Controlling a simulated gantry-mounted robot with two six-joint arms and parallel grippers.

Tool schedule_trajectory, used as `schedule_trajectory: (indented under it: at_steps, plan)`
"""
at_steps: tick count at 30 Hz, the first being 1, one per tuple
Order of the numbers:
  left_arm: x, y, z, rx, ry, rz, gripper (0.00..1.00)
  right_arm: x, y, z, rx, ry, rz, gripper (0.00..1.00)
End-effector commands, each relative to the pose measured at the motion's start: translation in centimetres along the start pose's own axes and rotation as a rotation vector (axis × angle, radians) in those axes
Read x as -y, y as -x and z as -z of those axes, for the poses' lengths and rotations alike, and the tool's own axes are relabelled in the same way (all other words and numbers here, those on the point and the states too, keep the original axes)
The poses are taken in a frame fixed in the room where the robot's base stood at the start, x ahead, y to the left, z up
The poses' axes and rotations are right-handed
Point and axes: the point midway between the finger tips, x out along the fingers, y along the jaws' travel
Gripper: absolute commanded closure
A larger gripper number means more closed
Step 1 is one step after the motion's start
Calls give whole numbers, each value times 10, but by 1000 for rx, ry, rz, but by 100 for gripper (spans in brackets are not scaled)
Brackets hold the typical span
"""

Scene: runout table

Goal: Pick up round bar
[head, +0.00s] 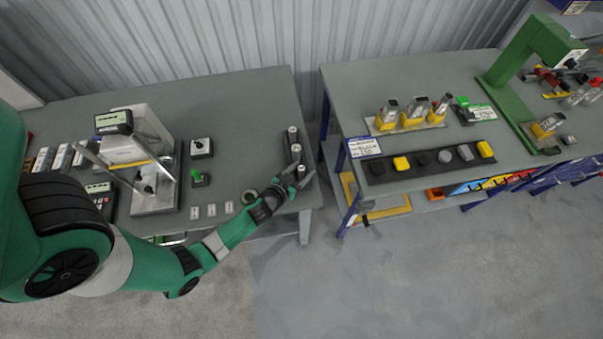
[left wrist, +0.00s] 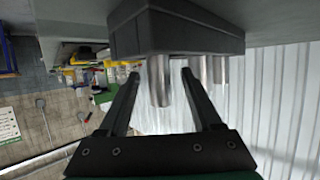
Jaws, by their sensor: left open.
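Several grey metal round bars stand upright in a dark holder block (head: 288,150) at the right end of the left table. The nearest round bar (head: 301,172) is beside my left gripper (head: 291,184), which is open. In the left wrist view, which looks upside down, the nearest bar (left wrist: 158,85) shows between the two open fingers (left wrist: 160,75), with a gap visible to the right finger. More bars (left wrist: 207,68) show behind it, under the dark block (left wrist: 175,30). My right gripper is not in view.
A press-like fixture (head: 155,200) stands further left. A gap separates this table from the right table (head: 340,90), which carries a row of colored blocks (head: 401,163).

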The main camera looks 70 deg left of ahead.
Motion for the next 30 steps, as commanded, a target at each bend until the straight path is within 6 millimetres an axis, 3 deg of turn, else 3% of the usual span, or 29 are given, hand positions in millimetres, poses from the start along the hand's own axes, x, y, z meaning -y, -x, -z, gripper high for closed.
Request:
schedule_trajectory:
  at_steps: [3, 14, 30]
  plan:
    - [0, 0, 0, 1, 0, 0, 34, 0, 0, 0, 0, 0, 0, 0]
    - [0, 1, 0, 1, 0, 0, 99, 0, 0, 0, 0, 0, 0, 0]
    - [0, 4, 8, 0, 0, 1, 100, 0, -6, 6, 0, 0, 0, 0]
